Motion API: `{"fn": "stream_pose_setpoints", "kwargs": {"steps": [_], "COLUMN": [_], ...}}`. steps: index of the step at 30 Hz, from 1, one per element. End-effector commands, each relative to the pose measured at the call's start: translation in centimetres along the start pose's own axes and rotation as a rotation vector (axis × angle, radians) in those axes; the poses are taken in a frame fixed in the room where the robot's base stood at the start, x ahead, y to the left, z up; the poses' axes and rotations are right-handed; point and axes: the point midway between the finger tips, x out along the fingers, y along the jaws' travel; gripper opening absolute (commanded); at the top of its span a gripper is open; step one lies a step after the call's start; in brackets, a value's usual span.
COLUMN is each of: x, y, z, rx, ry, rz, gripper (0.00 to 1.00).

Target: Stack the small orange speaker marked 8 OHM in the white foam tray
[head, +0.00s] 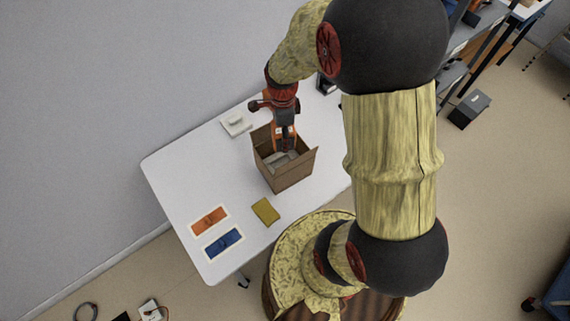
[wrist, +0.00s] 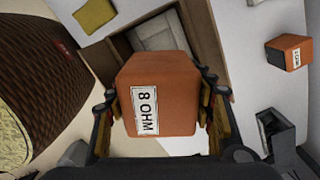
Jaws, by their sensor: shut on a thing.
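An orange speaker (wrist: 172,88) with a white label reading 8 OHM is held between the fingers of my gripper (wrist: 165,108). In the head view my gripper (head: 284,140) points down at the opening of a cardboard box (head: 291,178), at about its back rim. The white foam tray (wrist: 158,36) lies inside the box and shows partly beyond the speaker. It also shows in the head view (head: 277,160), partly behind the gripper. How far the speaker is above the tray cannot be told.
A second orange labelled block (wrist: 288,52) stands apart at right in the wrist view. On the white table (head: 185,178) lie a yellow pad (head: 265,211), an orange card (head: 209,221), a blue card (head: 223,243) and a small white object (head: 236,124). The table's left part is mostly clear.

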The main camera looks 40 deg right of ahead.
Motion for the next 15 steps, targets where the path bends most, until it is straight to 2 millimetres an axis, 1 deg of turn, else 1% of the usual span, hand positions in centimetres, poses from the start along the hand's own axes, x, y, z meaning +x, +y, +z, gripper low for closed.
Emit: {"fn": "stream_pose_setpoints", "kwargs": {"steps": [1, 6, 9, 15], "x": [1.6, 4.8, 6.1, 7.9], "y": [0.0, 0.0, 0.0, 0.0], "z": [0.0, 0.0, 0.0, 0.0], "rx": [0.000, 0.000, 0.000, 0.000], "ry": [0.000, 0.000, 0.000, 0.000], "rz": [0.000, 0.000, -0.002, -0.001], "gripper": [0.07, 0.07, 0.07, 0.07]}}
